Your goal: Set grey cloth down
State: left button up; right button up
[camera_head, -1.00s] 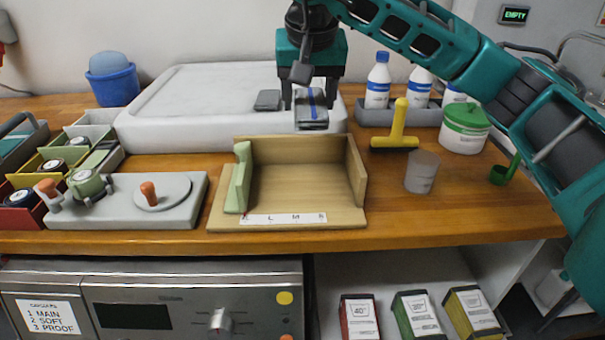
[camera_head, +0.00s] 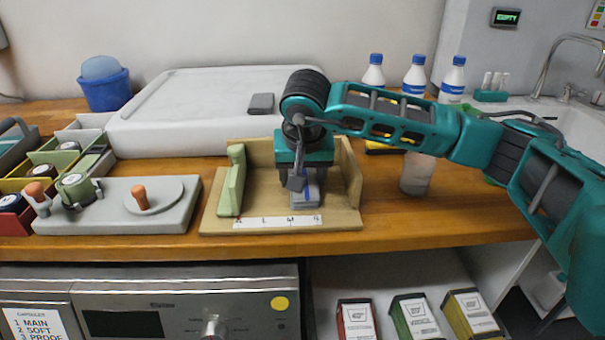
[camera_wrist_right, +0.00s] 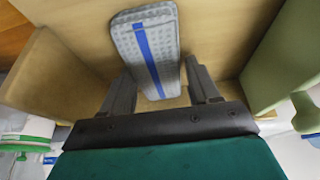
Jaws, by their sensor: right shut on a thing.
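The grey cloth (camera_head: 306,196), a folded block with a blue stripe, is low inside the wooden tray (camera_head: 262,196), right of its middle. It also shows in the right wrist view (camera_wrist_right: 143,45). My right gripper (camera_head: 303,184) points down over the tray and is shut on the cloth; in the right wrist view its two fingers (camera_wrist_right: 160,84) stand on either side of it. I cannot tell whether the cloth touches the tray floor. A second small grey piece (camera_head: 261,103) lies on the white slab (camera_head: 200,110) behind. My left gripper is not in view.
A green sliding wall (camera_head: 232,185) stands at the tray's left, and a lettered strip (camera_head: 278,221) runs along its front. A grey base with orange knobs (camera_head: 110,215) is to the left. A translucent cup (camera_head: 416,176) stands to the right, near my arm.

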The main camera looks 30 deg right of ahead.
jog(key=shift+f, duration=0.1)
jog(key=o, duration=1)
jog(key=shift+o, duration=0.2)
jog(key=shift+r, duration=0.6)
jog(key=p+v, duration=0.1)
jog(key=v, duration=1)
jog(key=shift+s, duration=0.2)
